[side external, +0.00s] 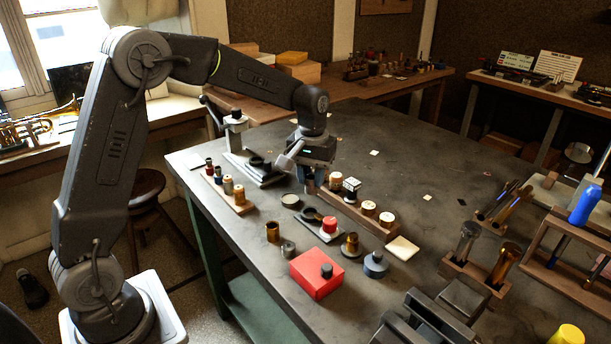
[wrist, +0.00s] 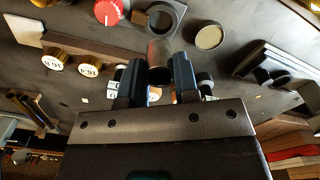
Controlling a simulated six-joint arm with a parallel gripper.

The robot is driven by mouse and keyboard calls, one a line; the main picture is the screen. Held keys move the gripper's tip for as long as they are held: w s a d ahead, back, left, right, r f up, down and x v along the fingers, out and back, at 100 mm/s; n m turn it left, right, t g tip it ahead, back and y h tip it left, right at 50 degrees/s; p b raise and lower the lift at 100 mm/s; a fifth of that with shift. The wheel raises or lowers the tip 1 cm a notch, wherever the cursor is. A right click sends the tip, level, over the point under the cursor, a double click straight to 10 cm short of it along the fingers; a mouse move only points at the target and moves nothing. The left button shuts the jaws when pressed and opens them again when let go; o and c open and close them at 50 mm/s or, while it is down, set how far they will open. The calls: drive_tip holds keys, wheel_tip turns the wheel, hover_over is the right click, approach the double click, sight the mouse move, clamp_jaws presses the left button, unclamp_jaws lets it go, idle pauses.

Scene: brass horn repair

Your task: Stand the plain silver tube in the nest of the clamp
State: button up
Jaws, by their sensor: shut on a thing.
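My gripper (side external: 313,184) points down at the far end of a wooden rack of labelled plugs. The clamp (side external: 234,121) stands left of my gripper, with a lever and a flat base. Its dark round nest (side external: 257,162) looks empty. The clamp's base plate (wrist: 280,62) shows at right in the wrist view.
The wooden rack (side external: 345,211) holds several labelled plugs. A small rack of pegs (side external: 232,199) lies near the table's left edge. A red block (side external: 317,273), a brass ring (side external: 272,232) and a blue-grey pot (side external: 375,264) stand in front. The table's back middle is mostly clear.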

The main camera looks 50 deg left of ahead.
sight(311, 193)
drive_tip(key=shift+f, duration=2.4)
drive_tip(key=shift+f, duration=1.25)
drive_tip(key=o, duration=1)
drive_tip(key=shift+o, duration=0.5)
drive_tip(key=shift+o, duration=1.1)
drive_tip(key=shift+r, duration=3.45)
